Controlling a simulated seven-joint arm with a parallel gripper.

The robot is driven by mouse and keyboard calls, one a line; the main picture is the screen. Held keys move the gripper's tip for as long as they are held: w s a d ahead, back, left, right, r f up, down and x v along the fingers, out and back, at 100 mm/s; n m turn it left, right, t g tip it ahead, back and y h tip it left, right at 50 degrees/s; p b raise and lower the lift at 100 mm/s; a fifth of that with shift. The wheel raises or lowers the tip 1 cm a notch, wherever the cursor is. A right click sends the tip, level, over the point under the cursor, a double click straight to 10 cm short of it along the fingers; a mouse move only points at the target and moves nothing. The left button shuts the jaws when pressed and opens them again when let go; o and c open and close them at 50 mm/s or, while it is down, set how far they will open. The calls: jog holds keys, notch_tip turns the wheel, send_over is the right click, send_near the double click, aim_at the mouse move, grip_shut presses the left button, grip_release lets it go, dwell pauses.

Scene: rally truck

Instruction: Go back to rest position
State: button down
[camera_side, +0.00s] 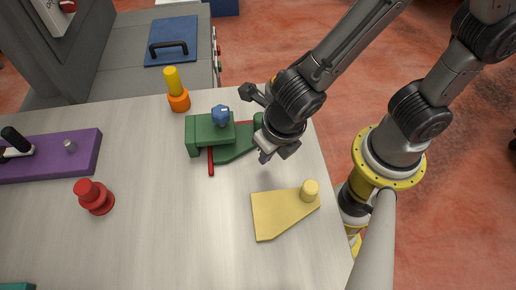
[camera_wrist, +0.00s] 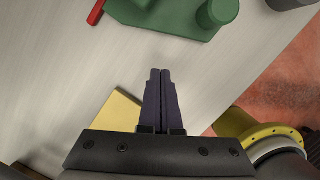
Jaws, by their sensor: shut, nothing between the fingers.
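My gripper (camera_side: 267,153) is above the right part of the table, beside the green fixture (camera_side: 207,134). In the wrist view my gripper (camera_wrist: 160,72) has its two dark fingers together, with nothing between them. The green fixture carries a blue knob (camera_side: 221,114) and has a red bar (camera_side: 211,162) at its base. It also shows at the top of the wrist view (camera_wrist: 165,18). My arm partly hides the fixture's right end in the side view.
A yellow plate (camera_side: 280,213) with a round peg lies at the table's front right. An orange-yellow peg (camera_side: 178,98), a red knob (camera_side: 94,197) and a purple block (camera_side: 85,153) stand left. A blue lid (camera_side: 170,36) lies on the grey cabinet. The table's front middle is clear.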

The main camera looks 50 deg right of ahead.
jog(key=v, duration=0.6)
jog(key=w+d+r+m+t, duration=0.2)
jog(key=w+d+r+m, duration=0.2)
jog(key=d+r+m, duration=0.75)
jog(key=s+d+m, duration=0.3)
jog(key=d+m, duration=0.1)
jog(key=m, duration=0.7)
jog(key=s+d+m, duration=0.4)
jog(key=m, duration=0.7)
jog(key=shift+d+f+t+y, duration=0.15)
jog(key=shift+d+t+y, duration=0.15)
jog(key=shift+d+t, duration=0.1)
